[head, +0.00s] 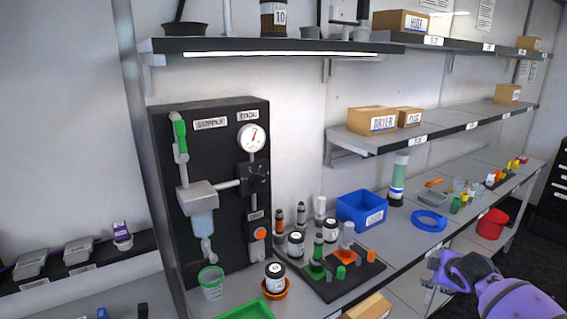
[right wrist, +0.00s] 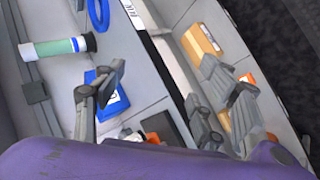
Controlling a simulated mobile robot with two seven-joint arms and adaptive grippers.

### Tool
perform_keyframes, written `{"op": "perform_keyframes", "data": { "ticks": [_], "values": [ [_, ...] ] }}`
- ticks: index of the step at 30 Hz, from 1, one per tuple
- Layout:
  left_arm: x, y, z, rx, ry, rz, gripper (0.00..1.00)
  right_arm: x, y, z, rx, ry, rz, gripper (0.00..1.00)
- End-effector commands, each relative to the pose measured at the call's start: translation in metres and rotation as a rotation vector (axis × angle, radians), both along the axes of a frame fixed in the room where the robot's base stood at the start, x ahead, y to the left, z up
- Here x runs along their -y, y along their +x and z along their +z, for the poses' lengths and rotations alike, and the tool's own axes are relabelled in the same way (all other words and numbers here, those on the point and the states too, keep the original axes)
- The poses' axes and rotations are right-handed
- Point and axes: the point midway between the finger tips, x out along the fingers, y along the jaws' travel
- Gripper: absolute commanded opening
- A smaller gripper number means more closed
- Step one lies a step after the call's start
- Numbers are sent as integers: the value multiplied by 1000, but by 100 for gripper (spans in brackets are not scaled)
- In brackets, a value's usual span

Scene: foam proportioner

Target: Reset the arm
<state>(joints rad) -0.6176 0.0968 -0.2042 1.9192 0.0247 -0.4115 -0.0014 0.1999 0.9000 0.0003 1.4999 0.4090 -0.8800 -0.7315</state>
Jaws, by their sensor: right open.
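My right arm, purple, comes in at the lower right of the head view, with its right gripper (head: 432,272) in front of the bench's front edge. In the right wrist view the right gripper (right wrist: 160,82) has its dark fingers spread wide, with nothing between them. The black proportioner panel (head: 163,215) stands on the bench at the left, with a gauge (head: 251,138), a green lever (head: 180,136) and an orange knob (head: 260,233). My right gripper is well to the right of it. My left gripper is not in view.
A blue bin (head: 361,211), a blue ring (head: 429,221), a dark tray of bottles (head: 337,291) and a green-banded cylinder (head: 398,178) stand on the bench. Shelves with cardboard boxes hang above.

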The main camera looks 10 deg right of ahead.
Motion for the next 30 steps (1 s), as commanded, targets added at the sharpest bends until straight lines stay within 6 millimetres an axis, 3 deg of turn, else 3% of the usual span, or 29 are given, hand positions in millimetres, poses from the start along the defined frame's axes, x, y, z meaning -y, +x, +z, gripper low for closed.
{"op": "perform_keyframes", "data": {
  "ticks": [5, 9, 10, 12, 17, 20, 24, 30],
  "values": [
    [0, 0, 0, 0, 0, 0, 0, 3, 42, 60, 376, 90, -80, 65],
    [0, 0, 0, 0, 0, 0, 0, -12, 62, 100, 600, 203, -57, 65],
    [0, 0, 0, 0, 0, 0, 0, -17, 63, 101, 628, 231, -49, 65],
    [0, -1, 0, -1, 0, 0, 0, -36, 45, 56, 572, 269, -62, 65],
    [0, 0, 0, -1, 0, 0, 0, -79, 5, -17, 493, 358, -77, 65],
    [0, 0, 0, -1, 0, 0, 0, -114, -29, -66, 436, 428, -95, 65],
    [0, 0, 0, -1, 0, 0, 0, -173, -91, -131, 355, 541, -137, 65],
    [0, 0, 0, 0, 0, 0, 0, -268, -192, -197, 253, 724, -236, 65]
  ]
}}
